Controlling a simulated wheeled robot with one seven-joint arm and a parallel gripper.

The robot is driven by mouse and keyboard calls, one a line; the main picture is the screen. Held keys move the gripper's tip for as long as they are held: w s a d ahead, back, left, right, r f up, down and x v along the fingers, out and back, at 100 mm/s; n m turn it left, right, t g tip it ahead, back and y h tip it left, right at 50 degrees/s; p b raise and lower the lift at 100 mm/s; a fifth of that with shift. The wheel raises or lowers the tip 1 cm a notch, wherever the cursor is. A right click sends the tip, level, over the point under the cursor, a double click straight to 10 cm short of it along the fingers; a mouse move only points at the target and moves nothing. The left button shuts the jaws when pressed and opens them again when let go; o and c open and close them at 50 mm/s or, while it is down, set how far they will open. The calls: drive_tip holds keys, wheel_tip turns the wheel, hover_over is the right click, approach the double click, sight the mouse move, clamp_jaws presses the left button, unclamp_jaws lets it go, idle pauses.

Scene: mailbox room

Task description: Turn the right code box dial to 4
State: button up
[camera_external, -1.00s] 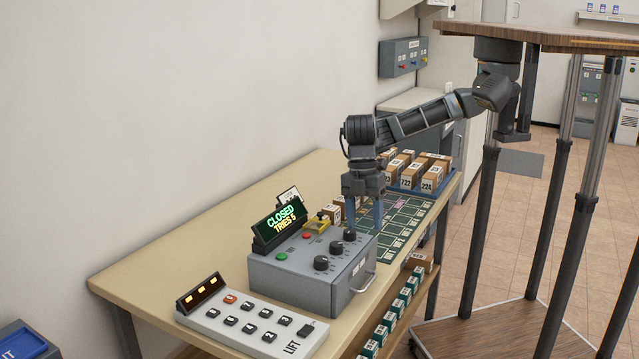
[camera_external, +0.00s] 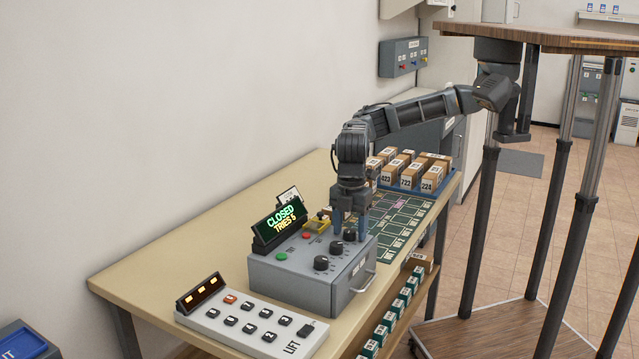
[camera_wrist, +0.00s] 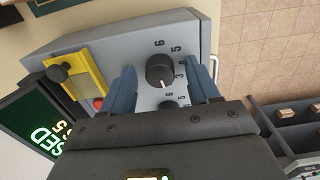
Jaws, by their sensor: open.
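The grey code box (camera_external: 300,275) stands on the table, its sign reading CLOSED and TRIES 5. Its dark round dials run along the top. The right dial (camera_external: 349,235) is the one nearest the parcels. My gripper (camera_external: 349,228) points down over it, open, one finger on each side. In the wrist view the dial (camera_wrist: 160,70) sits between the blue fingers of my gripper (camera_wrist: 163,84), with gaps on both sides. Printed numbers such as 6 and 5 show around it. I cannot tell which number its pointer marks. Another dial (camera_wrist: 168,105) is partly hidden below it.
A yellow part (camera_wrist: 75,75), a red button (camera_external: 306,236) and a green button (camera_external: 282,256) are on the box. The handle (camera_external: 366,280) sticks out at its side. A lift keypad (camera_external: 250,322) stands in front. Parcels (camera_external: 410,180) lie in a blue tray behind.

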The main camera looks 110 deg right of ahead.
drive_tip(key=shift+f, duration=0.15)
drive_tip(key=c, duration=1)
drive_tip(key=shift+c, duration=0.2)
drive_tip(key=n+p, duration=0.2)
drive_tip(key=n, duration=0.1)
drive_tip(key=n+p, duration=0.2)
drive_tip(key=n, duration=0.7)
drive_tip(key=shift+p, duration=0.4)
drive_tip(key=shift+n, duration=1.8)
